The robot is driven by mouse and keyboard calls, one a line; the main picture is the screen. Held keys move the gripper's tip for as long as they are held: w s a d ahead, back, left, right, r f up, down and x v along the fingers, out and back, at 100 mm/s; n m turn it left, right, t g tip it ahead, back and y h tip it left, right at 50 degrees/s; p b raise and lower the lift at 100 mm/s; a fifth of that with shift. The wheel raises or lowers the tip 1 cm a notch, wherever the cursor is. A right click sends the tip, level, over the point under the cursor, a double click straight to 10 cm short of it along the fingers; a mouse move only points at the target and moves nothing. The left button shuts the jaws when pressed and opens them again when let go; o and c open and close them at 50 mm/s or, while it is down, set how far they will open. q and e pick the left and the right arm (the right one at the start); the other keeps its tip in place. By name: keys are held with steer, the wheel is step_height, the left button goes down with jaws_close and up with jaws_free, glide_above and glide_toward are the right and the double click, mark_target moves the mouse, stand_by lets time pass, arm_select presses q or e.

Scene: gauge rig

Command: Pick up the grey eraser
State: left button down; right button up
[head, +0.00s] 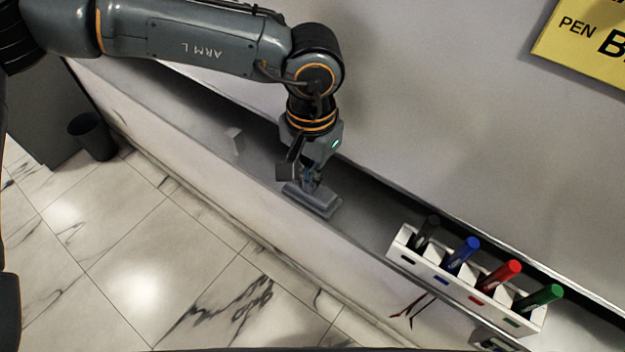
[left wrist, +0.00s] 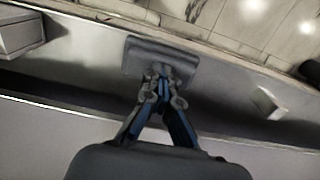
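The grey eraser (head: 312,202) lies flat on the grey ledge below the board, with a narrower raised part on top. My left gripper (head: 309,184) reaches down onto it from above. In the left wrist view the eraser (left wrist: 140,57) lies under the tips of the left gripper (left wrist: 163,76). The fingertips are close together at the eraser's raised part and look shut on it. The tips partly hide the grip. The eraser appears to rest on the ledge. I do not make out my right gripper.
A white pen holder (head: 463,284) with black, blue, red and green pens stands to the right on the ledge (head: 368,225). A small pale block (head: 235,140) lies to the left. A dark bin (head: 93,137) stands on the floor. A yellow sign (head: 590,45) hangs upper right.

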arm_select(q)
steer(key=s+a+r+b, duration=0.2)
steer(key=s+r+b, duration=0.1)
steer(key=s+r, duration=0.2)
steer(key=s+a+r+b, duration=0.2)
steer(key=s+r+b, duration=0.1)
steer(key=s+r, duration=0.3)
steer(key=shift+s+a+r, duration=0.15)
steer(key=shift+s+a, duration=0.1)
steer(key=shift+s, duration=0.6)
steer(key=shift+c, duration=2.1)
jaws_free()
steer(key=shift+r, duration=0.1)
